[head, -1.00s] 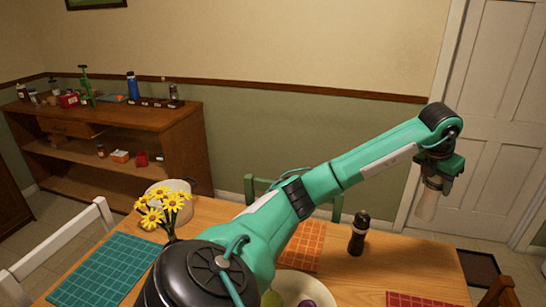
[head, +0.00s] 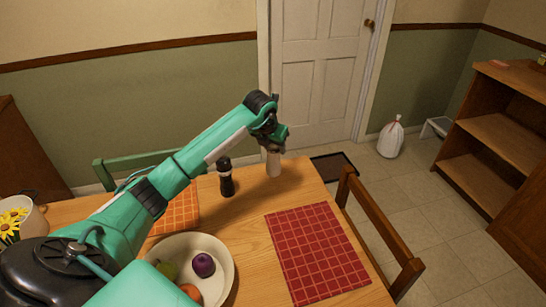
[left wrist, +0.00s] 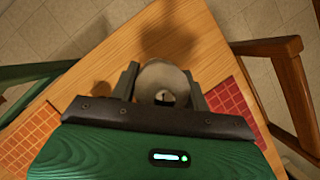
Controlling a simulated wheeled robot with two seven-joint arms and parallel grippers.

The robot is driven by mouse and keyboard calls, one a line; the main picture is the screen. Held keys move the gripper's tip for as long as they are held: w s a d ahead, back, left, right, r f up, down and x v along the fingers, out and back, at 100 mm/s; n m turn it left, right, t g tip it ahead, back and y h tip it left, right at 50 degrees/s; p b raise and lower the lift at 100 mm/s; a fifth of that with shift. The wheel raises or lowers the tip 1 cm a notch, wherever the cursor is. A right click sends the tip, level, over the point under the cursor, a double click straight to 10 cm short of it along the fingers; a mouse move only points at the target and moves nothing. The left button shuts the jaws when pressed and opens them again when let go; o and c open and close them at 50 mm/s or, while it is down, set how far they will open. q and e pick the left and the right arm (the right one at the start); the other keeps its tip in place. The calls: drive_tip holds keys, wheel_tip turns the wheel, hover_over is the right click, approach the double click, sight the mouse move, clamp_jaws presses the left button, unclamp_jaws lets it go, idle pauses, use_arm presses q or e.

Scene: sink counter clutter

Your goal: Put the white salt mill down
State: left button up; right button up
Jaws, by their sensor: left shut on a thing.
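The white salt mill (head: 273,163) is held upright at the far edge of the wooden table. My left gripper (head: 271,147) is shut on its upper part. In the left wrist view, the mill's round pale top (left wrist: 163,78) sits between the two fingers of the left gripper (left wrist: 162,92). Its base shows against the tabletop in the head view, but I cannot tell whether it touches the wood. The dark pepper mill (head: 226,178) stands upright to the left of it, apart from it. My right gripper is not in view.
A cream bowl with fruit (head: 226,262) stands in front. A red checked placemat (head: 316,252) lies at right, an orange one (head: 178,214) at left. Bare wood (head: 245,213) lies between them. A brown chair (head: 375,225) stands at the right edge, a green chair (head: 108,172) behind.

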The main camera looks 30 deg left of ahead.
sight(274, 159)
use_arm(q)
wheel_tip(274, 159, down, 2)
drive_tip(key=shift+f, duration=0.1)
wheel_tip(274, 159, down, 3)
drive_tip(key=shift+f+p, duration=0.1)
drive_tip(key=shift+p, duration=0.25)
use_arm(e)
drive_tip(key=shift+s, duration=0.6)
use_arm(q)
drive_tip(key=shift+f, duration=0.2)
drive_tip(key=o, duration=1.5)
drive_tip(key=shift+c, duration=0.2)
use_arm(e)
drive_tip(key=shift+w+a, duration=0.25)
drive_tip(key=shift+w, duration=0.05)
use_arm(q)
drive_tip(key=shift+r, duration=0.15)
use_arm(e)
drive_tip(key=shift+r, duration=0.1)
